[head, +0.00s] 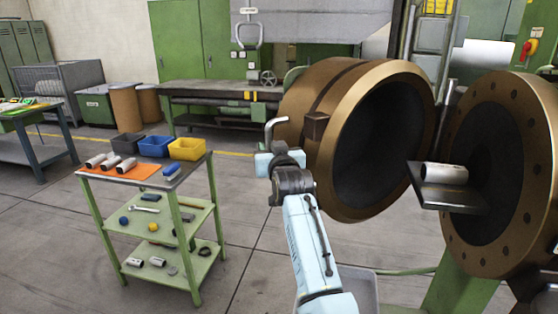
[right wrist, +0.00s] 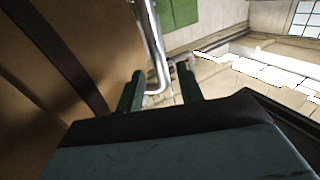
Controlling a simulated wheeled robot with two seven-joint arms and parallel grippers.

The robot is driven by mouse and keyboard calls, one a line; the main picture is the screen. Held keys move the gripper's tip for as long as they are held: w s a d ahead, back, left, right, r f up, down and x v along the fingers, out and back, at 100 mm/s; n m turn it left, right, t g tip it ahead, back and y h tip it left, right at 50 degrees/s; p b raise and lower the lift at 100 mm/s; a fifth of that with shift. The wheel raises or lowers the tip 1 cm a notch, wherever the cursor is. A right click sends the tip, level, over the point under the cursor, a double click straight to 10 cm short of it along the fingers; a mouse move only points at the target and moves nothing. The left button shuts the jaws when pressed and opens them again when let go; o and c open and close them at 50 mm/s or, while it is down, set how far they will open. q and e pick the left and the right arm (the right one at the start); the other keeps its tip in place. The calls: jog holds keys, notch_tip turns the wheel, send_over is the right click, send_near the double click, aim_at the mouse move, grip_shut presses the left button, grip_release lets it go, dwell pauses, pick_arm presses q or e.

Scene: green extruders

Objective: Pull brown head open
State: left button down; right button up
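The brown head (head: 312,92) is a large round drum-like door with a dark hollow face, swung apart from the round brown flange (head: 545,150) at right. A bent metal handle (head: 270,128) stands at its left side. My right gripper (head: 272,155) is at the lower part of this handle, left of the head. In the right wrist view, the dark green fingers of my right gripper (right wrist: 160,86) stand apart, with the chrome handle (right wrist: 153,45) between or just beyond them. Gaps show beside the bar; contact cannot be told. The brown head (right wrist: 75,50) fills the left there. My left gripper is not in view.
A dark plate (head: 455,198) bearing a metal cylinder (head: 445,173) juts from the flange. A green cart (head: 150,185) with bins, cylinders and tools stands left of my arm. Floor between cart and head is open.

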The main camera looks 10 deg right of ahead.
jog(key=s, duration=0.8)
